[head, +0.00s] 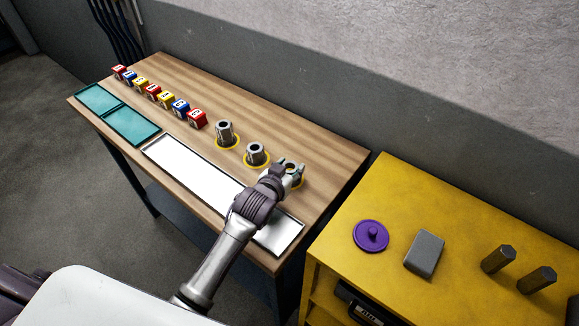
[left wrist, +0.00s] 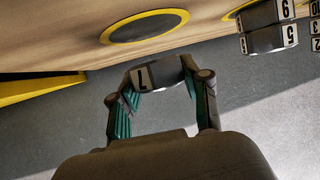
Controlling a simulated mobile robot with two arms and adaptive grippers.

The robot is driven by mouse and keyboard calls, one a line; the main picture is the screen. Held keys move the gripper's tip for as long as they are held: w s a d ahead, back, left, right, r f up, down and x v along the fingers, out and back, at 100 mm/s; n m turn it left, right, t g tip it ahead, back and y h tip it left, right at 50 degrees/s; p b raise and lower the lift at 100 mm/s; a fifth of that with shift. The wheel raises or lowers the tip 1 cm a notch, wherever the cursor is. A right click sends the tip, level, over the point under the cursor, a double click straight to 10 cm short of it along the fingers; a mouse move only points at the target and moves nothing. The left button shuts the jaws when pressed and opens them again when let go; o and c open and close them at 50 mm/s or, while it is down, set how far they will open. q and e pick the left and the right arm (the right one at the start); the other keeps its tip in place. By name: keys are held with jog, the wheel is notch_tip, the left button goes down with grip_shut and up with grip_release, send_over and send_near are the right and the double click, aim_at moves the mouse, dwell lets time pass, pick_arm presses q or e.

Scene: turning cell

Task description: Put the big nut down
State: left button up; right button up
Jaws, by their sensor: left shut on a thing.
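My left gripper (head: 291,171) is over the right end of the wooden bench. In the left wrist view its teal fingers (left wrist: 160,92) are shut on a grey metal nut (left wrist: 162,73) with a white label that reads like 7. In the head view the fingers mostly hide this nut. A yellow ring with a dark centre (left wrist: 146,26) shows bare beyond the nut, and part of a yellow ring (head: 300,183) shows under the gripper in the head view. How high the nut is above the bench I cannot tell. My right gripper is not in view.
Two metal nut stacks (head: 225,133) (head: 255,153) stand on yellow rings left of the gripper. A long white tray (head: 190,171) lies in front, partly under my arm. Lettered cubes (head: 153,92) and teal trays (head: 130,125) are further left. A yellow cabinet (head: 400,190) stands right.

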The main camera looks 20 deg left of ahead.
pick_arm(q)
jog(key=shift+f, duration=0.5)
jog(key=o, duration=1.3)
jog(key=shift+s+f, duration=0.15)
jog(key=shift+c, duration=0.2)
jog(key=shift+o, duration=0.2)
jog(key=shift+f, duration=0.1)
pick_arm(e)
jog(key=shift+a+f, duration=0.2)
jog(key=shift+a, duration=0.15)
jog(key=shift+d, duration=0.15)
pick_arm(q)
jog(key=shift+r, duration=0.35)
jog(key=shift+s+r, duration=0.15)
jog(key=shift+r, duration=0.1)
jog(key=v, duration=0.5)
jog(key=b+v, duration=0.1)
jog(key=v, duration=0.5)
jog(key=shift+s+r, duration=0.2)
jog(key=shift+r, duration=0.15)
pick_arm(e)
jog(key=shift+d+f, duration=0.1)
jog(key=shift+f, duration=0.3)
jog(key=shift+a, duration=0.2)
